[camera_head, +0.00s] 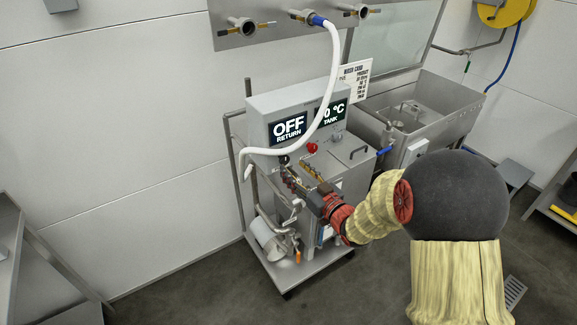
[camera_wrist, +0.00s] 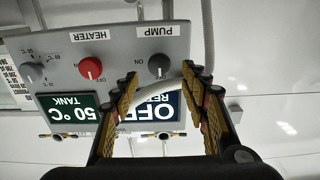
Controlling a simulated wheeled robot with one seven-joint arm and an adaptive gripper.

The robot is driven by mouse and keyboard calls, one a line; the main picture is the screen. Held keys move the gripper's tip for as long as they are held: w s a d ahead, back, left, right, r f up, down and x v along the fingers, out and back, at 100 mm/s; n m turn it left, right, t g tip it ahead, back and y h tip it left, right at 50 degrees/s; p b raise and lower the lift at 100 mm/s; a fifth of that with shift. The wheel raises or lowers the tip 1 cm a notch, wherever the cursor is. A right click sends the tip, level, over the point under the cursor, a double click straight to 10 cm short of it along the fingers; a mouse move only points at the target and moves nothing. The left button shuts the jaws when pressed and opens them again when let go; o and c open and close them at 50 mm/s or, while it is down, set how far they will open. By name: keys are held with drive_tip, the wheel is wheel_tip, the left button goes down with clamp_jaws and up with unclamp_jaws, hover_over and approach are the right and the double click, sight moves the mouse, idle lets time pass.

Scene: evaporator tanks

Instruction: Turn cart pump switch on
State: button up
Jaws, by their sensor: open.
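The cart (camera_head: 283,277) carries a grey control box with a dark pump knob (camera_wrist: 158,66), labelled PUMP, shown upside down in the wrist view. An ON mark is beside the knob; I cannot tell clearly where its pointer stands. The RETURN display (camera_head: 288,128) reads OFF. My gripper (camera_wrist: 160,74) is open and empty, its fingertips on either side of the pump knob in the picture; contact is not clear. In the head view my gripper (camera_head: 297,166) reaches the box's front from below.
The red heater knob (camera_wrist: 91,68) is beside the pump knob, with a grey knob (camera_wrist: 32,72) further along. A white hose (camera_head: 325,90) loops across the box front. The TANK display (camera_wrist: 69,107) reads 50 °C. A steel sink (camera_head: 430,105) stands to the right.

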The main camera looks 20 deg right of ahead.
sight(286, 161)
drive_tip(key=shift+b+x, duration=0.5)
drive_tip(key=shift+x, duration=1.7)
drive_tip(key=c, duration=1.1)
drive_tip(key=shift+d+m, duration=0.1)
drive_tip(key=shift+m, duration=0.2)
drive_tip(key=m+p, duration=0.3)
drive_tip(key=shift+m, duration=0.4)
drive_tip(key=m+p, duration=0.2)
drive_tip(key=m, duration=0.2)
drive_tip(key=shift+d+p, duration=0.1)
drive_tip(key=shift+p, duration=0.25)
drive_tip(key=m+p, duration=0.3)
drive_tip(key=m, duration=0.2)
drive_tip(key=shift+f+m, duration=0.1)
drive_tip(key=shift+m, duration=0.3)
drive_tip(key=shift+f+m+p, duration=0.15)
drive_tip(key=shift+m+p, duration=0.85)
drive_tip(key=shift+m, duration=0.9)
